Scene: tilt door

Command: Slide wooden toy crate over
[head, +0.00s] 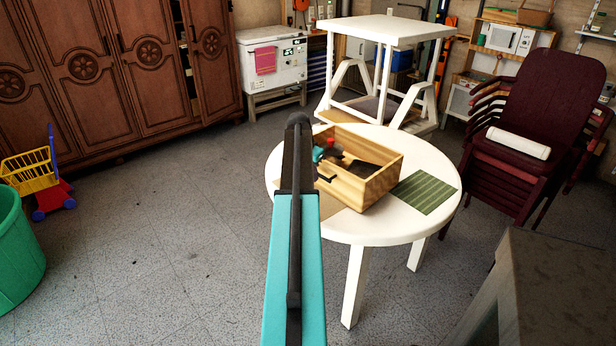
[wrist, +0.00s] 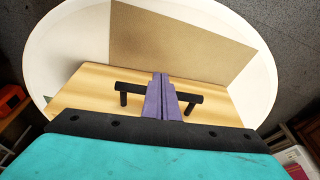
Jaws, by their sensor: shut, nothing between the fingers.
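The wooden toy crate (head: 378,187) is an open-topped light-wood box on the round white table (head: 440,172) in the head view. In the wrist view a wooden side of the crate (wrist: 85,92) shows, with a black bar handle (wrist: 128,89) on it. The purple fingers of my gripper (wrist: 160,78) are together and cross in front of the middle of the handle. I cannot tell whether they touch it. In the head view my arm hides part of the crate, and the fingers are not clear there.
A green striped mat (head: 425,191) lies right of the crate. A tan mat (wrist: 180,40) lies beside it on the tabletop. Stacked maroon chairs (head: 515,110) stand at right, a white square table (head: 375,28) behind. A green bin (head: 18,240) stands at far left.

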